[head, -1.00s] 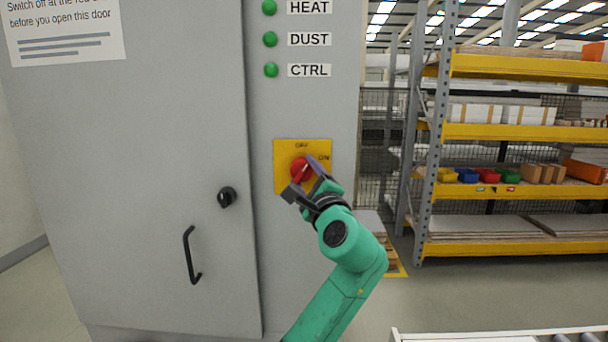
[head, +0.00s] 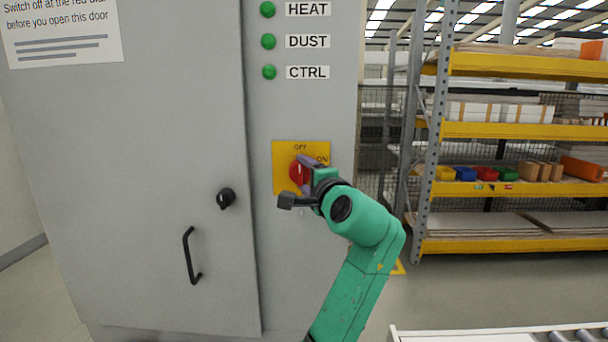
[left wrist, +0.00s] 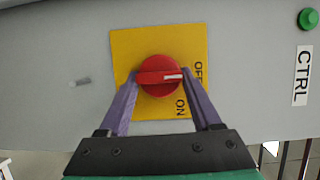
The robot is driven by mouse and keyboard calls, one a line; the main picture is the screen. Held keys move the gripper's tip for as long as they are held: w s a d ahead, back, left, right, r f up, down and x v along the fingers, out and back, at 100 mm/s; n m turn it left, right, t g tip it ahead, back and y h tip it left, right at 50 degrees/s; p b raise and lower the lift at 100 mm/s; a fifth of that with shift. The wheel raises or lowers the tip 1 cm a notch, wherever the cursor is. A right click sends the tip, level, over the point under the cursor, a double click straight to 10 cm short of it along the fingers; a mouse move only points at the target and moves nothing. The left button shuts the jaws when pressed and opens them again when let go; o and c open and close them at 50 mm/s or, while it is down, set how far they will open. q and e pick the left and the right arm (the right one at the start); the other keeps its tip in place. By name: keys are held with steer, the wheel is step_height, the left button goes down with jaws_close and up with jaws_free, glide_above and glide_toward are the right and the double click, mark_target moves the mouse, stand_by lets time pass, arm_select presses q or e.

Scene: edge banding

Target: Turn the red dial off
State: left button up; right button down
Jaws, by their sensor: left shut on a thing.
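The red dial (head: 297,173) sits on a yellow plate (head: 283,149) on the grey cabinet, with OFF at the top and ON at the right. In the left wrist view the dial (left wrist: 158,76) shows whole, and the white mark on its bar points to the OFF label. My left gripper (left wrist: 159,80) is shut on the dial, with a purple finger pad at each end of the bar. In the head view my left gripper (head: 299,178) partly covers the dial's right side. My right gripper does not show.
The cabinet door (head: 130,180) has a black latch (head: 226,198) and a handle (head: 191,255) left of the dial. Green lamps (head: 269,72) labelled HEAT, DUST and CTRL are above. A yellow shelving rack (head: 520,188) stands at the right. A roller table (head: 490,333) is at lower right.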

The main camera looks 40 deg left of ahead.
arm_select(q)
steer(key=o, duration=1.4)
steer(key=shift+c, duration=0.2)
steer(key=b+v, duration=0.4)
steer(key=v, duration=1)
steer(key=shift+d, duration=0.2)
steer(key=shift+s, duration=0.1)
